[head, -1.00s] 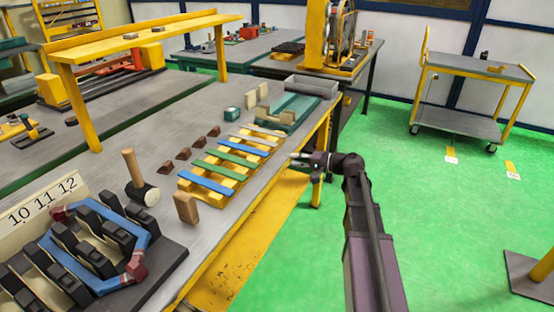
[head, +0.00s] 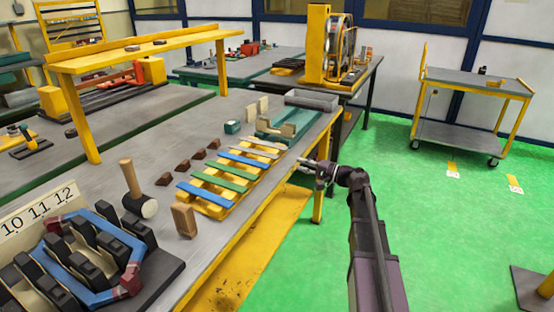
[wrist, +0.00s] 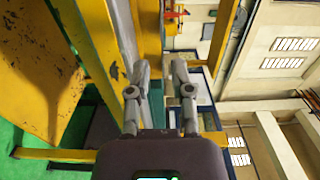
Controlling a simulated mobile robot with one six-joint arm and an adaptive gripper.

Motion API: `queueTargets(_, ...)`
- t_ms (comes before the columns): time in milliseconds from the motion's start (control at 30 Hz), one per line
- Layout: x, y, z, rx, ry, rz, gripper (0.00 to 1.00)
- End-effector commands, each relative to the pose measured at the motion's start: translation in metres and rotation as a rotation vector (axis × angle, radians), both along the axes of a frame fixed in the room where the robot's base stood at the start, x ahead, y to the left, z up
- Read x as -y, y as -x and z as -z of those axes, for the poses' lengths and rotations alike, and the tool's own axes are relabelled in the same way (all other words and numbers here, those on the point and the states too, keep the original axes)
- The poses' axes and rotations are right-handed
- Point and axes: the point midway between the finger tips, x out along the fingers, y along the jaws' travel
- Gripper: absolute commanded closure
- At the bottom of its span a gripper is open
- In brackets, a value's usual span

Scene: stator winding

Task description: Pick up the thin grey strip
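A yellow slotted rack (head: 213,208) on the near bench holds several flat strips. Blue and green strips lie across its near and middle part. Pale grey strips, one a thin grey strip (head: 262,142), lie across its far end, by the green fixture. My gripper (head: 308,163) is just off the bench's right edge, to the right of the rack and apart from the strips. In the wrist view its two fingers (wrist: 159,65) stand apart with nothing between them. The strips do not show clearly in the wrist view.
A green fixture (head: 292,125) and a grey tray (head: 312,99) stand beyond the rack. A mallet (head: 132,182), a wooden block (head: 184,220) and small brown blocks sit left of it. A stator model (head: 85,260) is at the near left.

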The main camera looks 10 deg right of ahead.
Motion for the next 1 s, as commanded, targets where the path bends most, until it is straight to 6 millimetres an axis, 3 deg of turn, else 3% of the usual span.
queueTargets(1000,-0.071,-0.053,0.0,0.0,0.0,0.001,0.71)
